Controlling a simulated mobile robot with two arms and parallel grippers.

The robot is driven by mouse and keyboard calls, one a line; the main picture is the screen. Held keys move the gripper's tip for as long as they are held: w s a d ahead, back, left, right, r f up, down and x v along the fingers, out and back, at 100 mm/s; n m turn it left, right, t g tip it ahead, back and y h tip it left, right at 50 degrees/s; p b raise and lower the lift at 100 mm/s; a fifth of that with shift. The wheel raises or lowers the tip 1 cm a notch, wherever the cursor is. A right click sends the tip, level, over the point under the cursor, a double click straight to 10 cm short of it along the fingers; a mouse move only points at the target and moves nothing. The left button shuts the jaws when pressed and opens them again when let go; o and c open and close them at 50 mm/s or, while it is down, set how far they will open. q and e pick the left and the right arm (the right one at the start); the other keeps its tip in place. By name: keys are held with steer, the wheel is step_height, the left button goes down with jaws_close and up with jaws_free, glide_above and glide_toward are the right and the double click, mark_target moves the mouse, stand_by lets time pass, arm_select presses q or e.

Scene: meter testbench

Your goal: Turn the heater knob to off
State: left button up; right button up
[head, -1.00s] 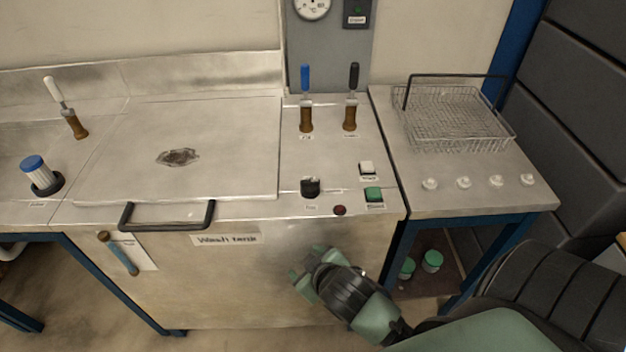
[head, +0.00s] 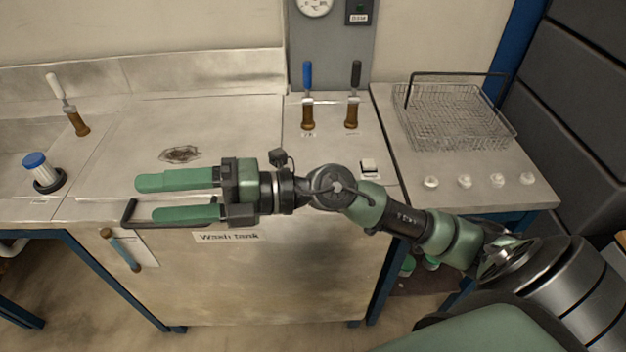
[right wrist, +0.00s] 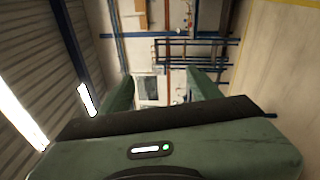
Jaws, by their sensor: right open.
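My right gripper (head: 138,199) is open and empty, its two green fingers pointing left over the front of the wash tank lid (head: 240,125). In the right wrist view its fingers (right wrist: 163,90) stand apart with nothing between them. The black knob on the tank's front panel, seen earlier right of the lid, is now hidden behind my right arm and wrist. The red and green buttons beside it are hidden too. My left gripper is not in view.
A black lid handle (head: 128,214) is partly covered by the fingers. Blue (head: 307,75) and black (head: 355,75) levers stand behind my wrist. A white switch (head: 368,165) sits right of it. A wire basket (head: 455,115) and several white knobs are on the right bench.

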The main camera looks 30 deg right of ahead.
steer(key=d+f+n+g+h, duration=0.35)
steer(key=f+h, duration=0.25)
steer(key=f, duration=0.4)
steer(key=w+d+f+m+h, duration=0.1)
steer(key=w+d+f+h, duration=0.15)
steer(key=d+h, duration=0.7)
steer(key=w+d+f+m+h, duration=0.1)
steer(key=w+d+h, duration=0.2)
steer(key=d, duration=1.3)
steer(key=shift+t, duration=0.35)
steer(key=x, duration=0.2)
steer(key=p+x, duration=0.1)
steer(key=x, duration=0.3)
steer(key=shift+s+d, duration=0.1)
steer(key=shift+s, duration=0.15)
steer(key=shift+x, duration=0.85)
steer(key=c, duration=1.3)
